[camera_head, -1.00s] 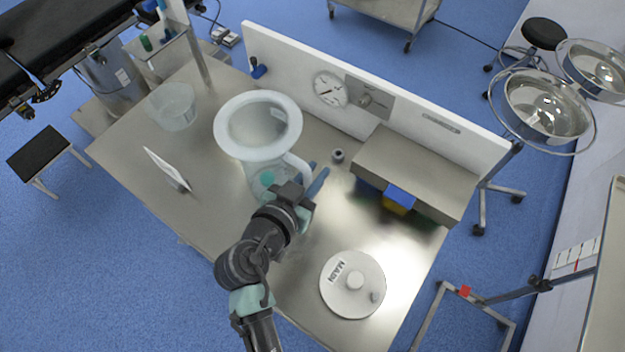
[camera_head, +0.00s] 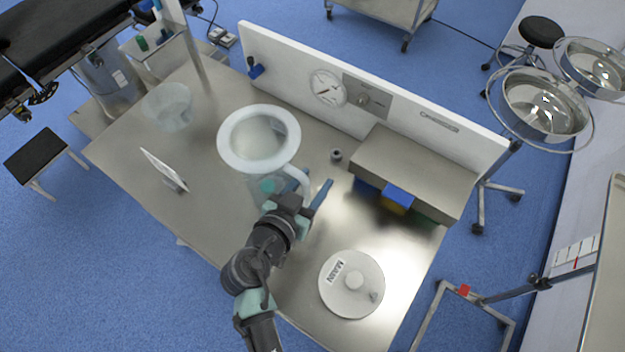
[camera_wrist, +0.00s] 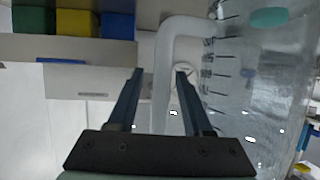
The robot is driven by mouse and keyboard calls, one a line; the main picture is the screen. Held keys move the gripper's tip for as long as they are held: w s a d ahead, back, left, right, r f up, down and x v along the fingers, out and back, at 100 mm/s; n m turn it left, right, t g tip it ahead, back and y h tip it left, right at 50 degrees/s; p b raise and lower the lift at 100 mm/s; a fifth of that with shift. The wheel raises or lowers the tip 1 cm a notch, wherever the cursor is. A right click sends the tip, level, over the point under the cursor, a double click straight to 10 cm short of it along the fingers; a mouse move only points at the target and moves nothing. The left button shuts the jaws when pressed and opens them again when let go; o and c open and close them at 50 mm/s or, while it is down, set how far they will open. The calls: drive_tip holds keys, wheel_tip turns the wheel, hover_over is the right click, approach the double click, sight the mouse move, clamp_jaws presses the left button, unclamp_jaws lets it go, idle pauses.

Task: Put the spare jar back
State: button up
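A large clear jar with a thick white rim (camera_head: 222,140) stands at the middle of the metal table. I read no "spare" label on it. Its white handle (camera_head: 301,178) faces right, and a teal disc shows low in the jar. In the wrist view the handle (camera_wrist: 163,85) runs between the two dark fingers of my gripper (camera_wrist: 160,75). Gaps show on both sides, so the gripper is open around the handle. In the head view my gripper (camera_head: 308,196) is beside the jar's lower right side, and its wrist hides part of the jar's base.
A round white lid marked MAIN (camera_head: 340,300) is at the front right. A metal shelf box (camera_head: 415,170) with coloured blocks beneath stands at the back right. A tilted card (camera_head: 160,170) and a clear container (camera_head: 168,108) are at left. A small dark knob (camera_head: 336,155) sits behind the gripper.

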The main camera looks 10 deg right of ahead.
drive_tip(key=shift+r, duration=0.1)
drive_tip(key=b+v, duration=0.2)
drive_tip(key=v, duration=1)
drive_tip(key=shift+a, duration=0.1)
